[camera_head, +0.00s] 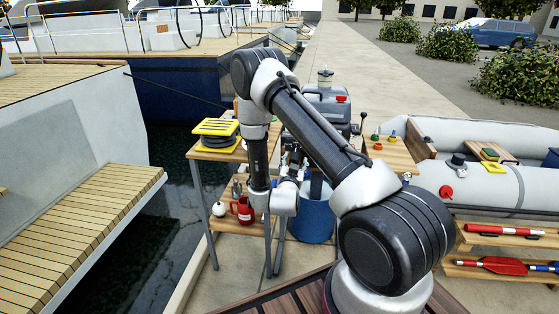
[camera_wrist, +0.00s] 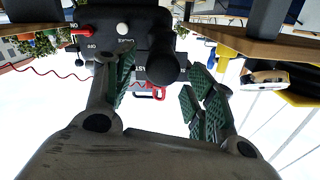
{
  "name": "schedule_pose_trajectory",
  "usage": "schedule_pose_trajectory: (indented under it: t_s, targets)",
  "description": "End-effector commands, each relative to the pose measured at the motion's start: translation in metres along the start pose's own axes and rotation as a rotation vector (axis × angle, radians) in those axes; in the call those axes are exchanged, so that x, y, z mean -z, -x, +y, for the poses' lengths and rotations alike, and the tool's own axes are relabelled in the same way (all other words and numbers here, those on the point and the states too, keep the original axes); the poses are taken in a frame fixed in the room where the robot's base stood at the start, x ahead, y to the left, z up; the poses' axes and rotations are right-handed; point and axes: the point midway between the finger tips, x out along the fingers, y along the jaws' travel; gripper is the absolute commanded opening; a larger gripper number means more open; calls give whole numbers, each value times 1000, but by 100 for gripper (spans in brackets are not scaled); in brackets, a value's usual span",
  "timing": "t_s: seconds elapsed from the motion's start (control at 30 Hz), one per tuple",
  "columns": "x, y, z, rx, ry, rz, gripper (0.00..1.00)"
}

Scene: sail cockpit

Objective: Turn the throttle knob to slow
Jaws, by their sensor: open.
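In the wrist view, a dark engine panel (camera_wrist: 96,62) shows upside down at the upper middle. A round black knob (camera_wrist: 163,68) stands out from it next to lettering that seems to read "FAST" or "EASY". I take it for the throttle knob; its pointer setting cannot be read. My gripper (camera_wrist: 165,76) is open, its green-padded fingers spread to either side of the knob, with no clear contact. In the head view my gripper (camera_head: 293,162) is small and partly behind my arm. The knob is not visible there.
The panel also has a white choke knob (camera_wrist: 123,28) and a red switch (camera_wrist: 88,31). A red clip (camera_wrist: 150,93) and coiled cord hang close by. A grey inflatable boat (camera_head: 482,132) lies right.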

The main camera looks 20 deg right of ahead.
Motion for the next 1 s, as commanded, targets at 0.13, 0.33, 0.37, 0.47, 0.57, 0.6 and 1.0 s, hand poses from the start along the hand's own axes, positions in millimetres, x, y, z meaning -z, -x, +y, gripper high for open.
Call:
schedule_pose_trajectory:
  t_s: [0.13,0.33,0.37,0.47,0.57,0.6,1.0]
  targets:
    - [-6,4,8,-2,17,42,55]
    - [-4,-19,9,-4,16,49,55]
    - [-4,-24,9,-4,16,49,55]
    - [-3,-42,9,-4,17,48,55]
    - [-3,-56,9,-3,17,47,55]
    - [-3,-61,8,-3,17,47,55]
    - [-2,-72,8,-1,19,45,55]
